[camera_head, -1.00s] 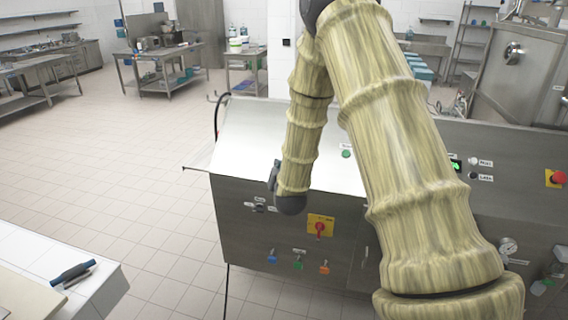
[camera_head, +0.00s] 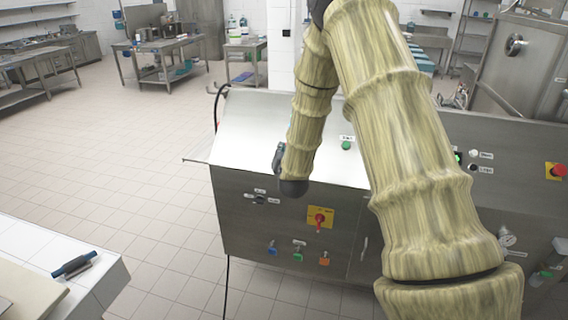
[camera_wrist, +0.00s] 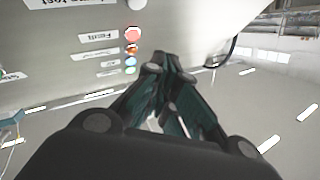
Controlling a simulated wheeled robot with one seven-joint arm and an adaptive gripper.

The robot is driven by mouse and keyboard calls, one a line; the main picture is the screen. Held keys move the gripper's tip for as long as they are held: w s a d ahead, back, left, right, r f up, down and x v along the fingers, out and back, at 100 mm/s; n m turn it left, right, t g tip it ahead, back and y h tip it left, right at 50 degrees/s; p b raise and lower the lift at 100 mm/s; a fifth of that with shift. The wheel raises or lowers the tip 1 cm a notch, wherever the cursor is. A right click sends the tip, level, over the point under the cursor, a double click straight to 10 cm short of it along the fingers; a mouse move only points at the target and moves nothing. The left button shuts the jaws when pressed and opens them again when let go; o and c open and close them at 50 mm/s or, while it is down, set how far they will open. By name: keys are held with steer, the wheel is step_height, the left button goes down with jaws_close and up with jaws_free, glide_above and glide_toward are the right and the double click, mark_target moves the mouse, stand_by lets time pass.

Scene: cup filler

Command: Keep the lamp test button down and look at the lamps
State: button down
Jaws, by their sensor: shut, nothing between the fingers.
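In the wrist view the labels stand upside down. A pale round button (camera_wrist: 137,4) is cut by the top edge, beside a label (camera_wrist: 55,3) that seems to read "lamp test". Below it is a column of lamps: a red lamp (camera_wrist: 132,34) by a label like "Fault", an orange lamp (camera_wrist: 131,50) and a blue lamp (camera_wrist: 130,61). I cannot tell whether they are lit.
The machine's steel cabinet (camera_head: 235,225) carries a red-and-yellow switch (camera_head: 320,217), a green button (camera_head: 346,145) and small coloured fittings below. An emergency stop (camera_head: 558,170) is at the right. A table with a blue-handled tool (camera_head: 75,265) is at lower left. Tiled floor at left is open.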

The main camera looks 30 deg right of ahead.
steer(key=shift+w+d+f+b, duration=0.4)
steer(key=shift+w+d+f, duration=0.1)
steer(key=shift+f, duration=0.2)
steer(key=shift+w+d+f+b, duration=0.4)
steer(key=shift+d+f, duration=0.1)
steer(key=shift+f, duration=0.25)
steer(key=shift+w+d+f+b, duration=0.4)
steer(key=shift+d+f, duration=0.1)
steer(key=shift+f, duration=0.2)
steer(key=shift+w+d+f+b, duration=0.2)
steer(key=shift+f+b, duration=0.1)
steer(key=shift+b, duration=0.15)
steer(key=shift+w+d+f+b, duration=0.15)
steer(key=shift+d+f+b, duration=0.1)
steer(key=shift+f+b, duration=0.1)
stand_by(1.0)
steer(key=shift+a+r, duration=0.1)
steer(key=shift+r, duration=0.1)
steer(key=shift+s+a+r, duration=0.4)
steer(key=shift+r, duration=0.1)
steer(key=shift+r+p, duration=0.1)
steer(key=shift+p, duration=0.2)
